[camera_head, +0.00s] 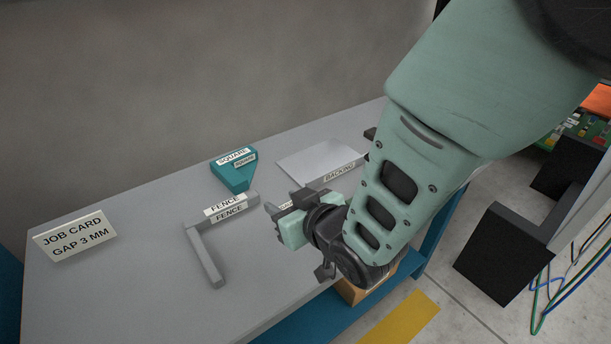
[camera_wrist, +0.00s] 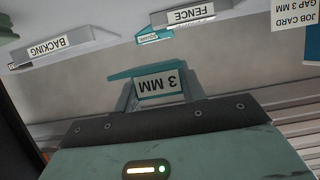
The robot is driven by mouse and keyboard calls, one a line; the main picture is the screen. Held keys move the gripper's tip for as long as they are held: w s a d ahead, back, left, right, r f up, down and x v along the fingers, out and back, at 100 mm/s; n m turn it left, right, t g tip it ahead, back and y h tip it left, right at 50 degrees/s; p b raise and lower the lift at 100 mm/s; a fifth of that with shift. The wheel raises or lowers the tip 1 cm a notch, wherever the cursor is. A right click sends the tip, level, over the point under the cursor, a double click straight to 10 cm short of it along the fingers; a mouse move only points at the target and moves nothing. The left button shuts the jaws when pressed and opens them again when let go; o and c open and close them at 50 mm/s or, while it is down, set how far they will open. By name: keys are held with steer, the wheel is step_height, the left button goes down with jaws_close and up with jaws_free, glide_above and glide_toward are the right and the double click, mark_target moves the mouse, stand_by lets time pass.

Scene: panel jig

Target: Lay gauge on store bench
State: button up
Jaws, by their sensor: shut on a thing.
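My gripper (camera_head: 290,218) is above the front part of the grey bench (camera_head: 120,285) in the head view. It is shut on a teal gauge with a white "3 MM" label (camera_wrist: 158,84), which shows between the fingers in the wrist view. In the head view the gauge is mostly hidden by my gripper. A small, partly covered label (camera_head: 287,205) shows just behind the fingers; I cannot read it fully. I cannot tell whether the gauge touches the bench.
The grey L-shaped fence (camera_head: 206,258) lies just left of my gripper. Behind are the teal square (camera_head: 236,174) and the light backing panel (camera_head: 315,160). The job card (camera_head: 75,236), reading "GAP 3 MM", stands at the left. Bench top between card and fence is clear.

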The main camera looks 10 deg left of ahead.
step_height(320, 180, down, 9)
stand_by(0.4)
steer(key=shift+f, duration=0.1)
steer(key=shift+f, duration=0.15)
steer(key=o, duration=1)
steer(key=shift+c, duration=0.2)
steer(key=shift+r, duration=0.2)
